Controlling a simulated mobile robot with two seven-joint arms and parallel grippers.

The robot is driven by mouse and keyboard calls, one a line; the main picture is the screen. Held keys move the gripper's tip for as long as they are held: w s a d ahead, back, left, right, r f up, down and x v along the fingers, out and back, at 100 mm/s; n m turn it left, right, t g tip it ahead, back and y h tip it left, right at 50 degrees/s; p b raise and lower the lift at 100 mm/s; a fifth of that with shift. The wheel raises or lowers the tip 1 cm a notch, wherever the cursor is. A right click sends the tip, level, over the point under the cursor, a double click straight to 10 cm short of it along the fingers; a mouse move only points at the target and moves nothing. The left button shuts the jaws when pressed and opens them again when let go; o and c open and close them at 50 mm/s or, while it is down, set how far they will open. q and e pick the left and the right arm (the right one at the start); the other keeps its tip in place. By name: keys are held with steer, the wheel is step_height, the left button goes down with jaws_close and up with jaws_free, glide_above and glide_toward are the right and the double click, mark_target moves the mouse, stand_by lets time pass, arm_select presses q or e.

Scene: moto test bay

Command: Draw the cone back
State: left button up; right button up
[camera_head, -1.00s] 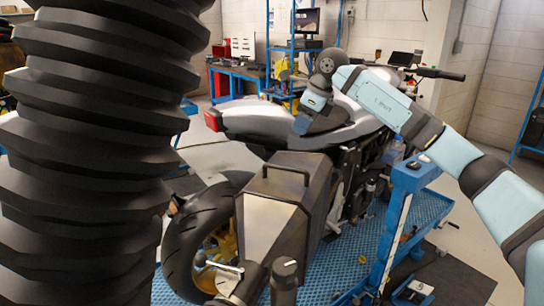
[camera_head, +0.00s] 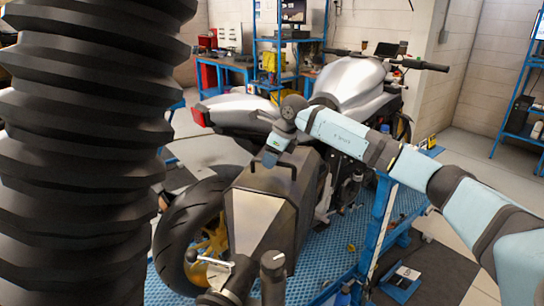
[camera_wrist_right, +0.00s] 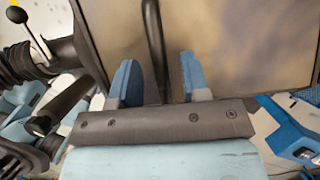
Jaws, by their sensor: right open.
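The only cone-like thing I see is a tapered dark housing with a pale metal face (camera_head: 255,218), behind the motorcycle. A thin black handle (camera_head: 292,174) arches over its top. In the right wrist view the handle (camera_wrist_right: 153,40) runs as a dark bar in front of the brownish metal face (camera_wrist_right: 235,50). My right gripper (camera_head: 270,158) is at the handle. In the wrist view its two blue fingers (camera_wrist_right: 158,78) stand apart, one on each side of the bar, with gaps. My left gripper is not in view.
The silver motorcycle (camera_head: 350,88) stands on a blue lift (camera_head: 335,262). Its rear tyre (camera_head: 172,235) is just left of the housing. A lever and a black knob (camera_head: 272,262) stand in front. Blue shelves (camera_head: 268,60) and a workbench are farther back.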

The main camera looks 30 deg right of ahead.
jaws_close()
steer(key=s+a+b, duration=0.2)
steer(key=s+a, duration=0.6)
steer(key=a, duration=0.3)
steer(key=shift+s+a+f, duration=0.15)
steer(key=shift+s+a, duration=0.05)
steer(key=shift+s, duration=0.05)
jaws_free()
steer(key=shift+s+a, duration=0.1)
steer(key=shift+a, duration=0.1)
